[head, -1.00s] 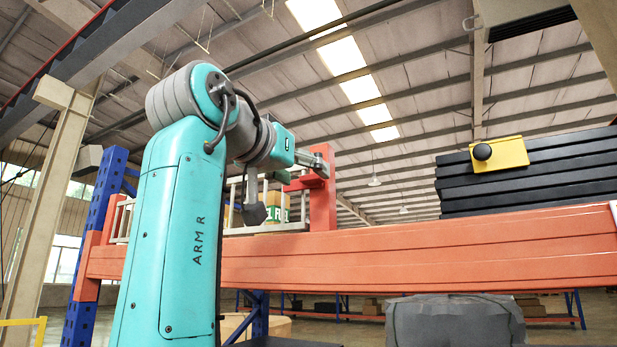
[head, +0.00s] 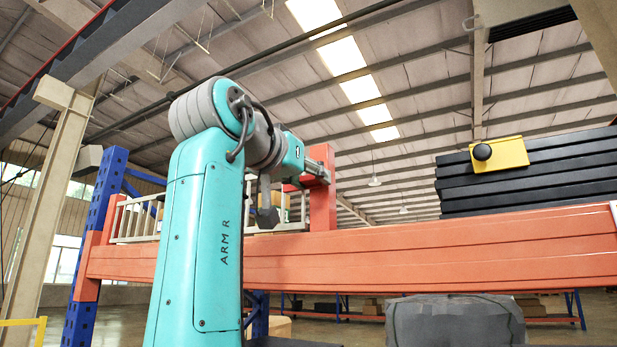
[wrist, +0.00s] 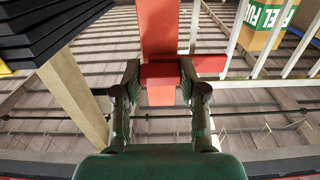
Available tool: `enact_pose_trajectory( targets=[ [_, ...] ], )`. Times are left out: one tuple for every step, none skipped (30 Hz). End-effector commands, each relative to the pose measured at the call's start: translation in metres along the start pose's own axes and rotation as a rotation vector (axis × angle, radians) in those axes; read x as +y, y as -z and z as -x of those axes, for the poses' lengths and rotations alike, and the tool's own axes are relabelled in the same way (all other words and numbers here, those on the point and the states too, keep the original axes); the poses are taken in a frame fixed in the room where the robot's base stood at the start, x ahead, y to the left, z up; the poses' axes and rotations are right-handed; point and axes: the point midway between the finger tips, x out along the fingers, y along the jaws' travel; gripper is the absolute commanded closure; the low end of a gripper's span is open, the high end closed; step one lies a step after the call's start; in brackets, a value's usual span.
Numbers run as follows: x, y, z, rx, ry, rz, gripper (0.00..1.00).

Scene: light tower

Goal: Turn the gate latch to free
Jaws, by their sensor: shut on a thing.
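The gate latch (wrist: 160,95) shows in the wrist view as a short red piece between my fingers, in front of the red post (wrist: 160,28). My gripper (wrist: 160,80) is shut on it, one dark green finger on each side. In the head view my gripper (head: 318,166) is at the top of the orange-red post (head: 322,205). My arm and fingers hide most of the latch there, and I cannot tell its exact angle. The pale gate railing (head: 140,220) stands left of the post, partly behind my arm.
A long orange beam (head: 430,250) crosses in front, below my gripper. Black stacked slabs with a yellow plate and black knob (head: 482,151) stand at the right. A blue upright (head: 95,215) is at the left. A carton (wrist: 268,22) shows behind the railing.

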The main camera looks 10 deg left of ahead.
Motion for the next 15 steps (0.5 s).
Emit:
enact_pose_trajectory(
  targets=[
    [0.0000,-0.0001,0.0000,0.000,0.000,0.001,1.00],
    [0.0000,-0.0001,0.0000,0.000,0.000,0.003,1.00],
    [0.0000,-0.0001,0.0000,0.000,0.000,0.007,1.00],
    [0.0000,-0.0001,0.0000,0.000,0.000,0.012,1.00],
    [0.0000,-0.0001,0.0000,0.000,0.000,0.017,1.00],
    [0.0000,-0.0002,0.0000,0.000,0.000,0.026,1.00],
    [0.0000,-0.0002,0.0000,0.000,0.000,0.035,1.00],
    [0.0000,-0.0002,0.0000,0.000,0.000,0.046,1.00],
    [0.0000,-0.0002,0.0000,0.000,0.000,0.063,1.00],
    [0.0000,-0.0002,0.0000,0.000,0.000,0.078,1.00],
    [-0.0001,-0.0002,0.0000,0.000,0.000,0.094,1.00],
    [-0.0001,-0.0002,0.0000,0.000,0.000,0.119,1.00],
    [-0.0001,-0.0002,0.0000,0.000,0.000,0.139,1.00],
    [-0.0001,-0.0002,0.0000,0.000,0.000,0.160,1.00],
    [-0.0001,-0.0002,0.0000,0.000,0.000,0.192,1.00]
  ],
)
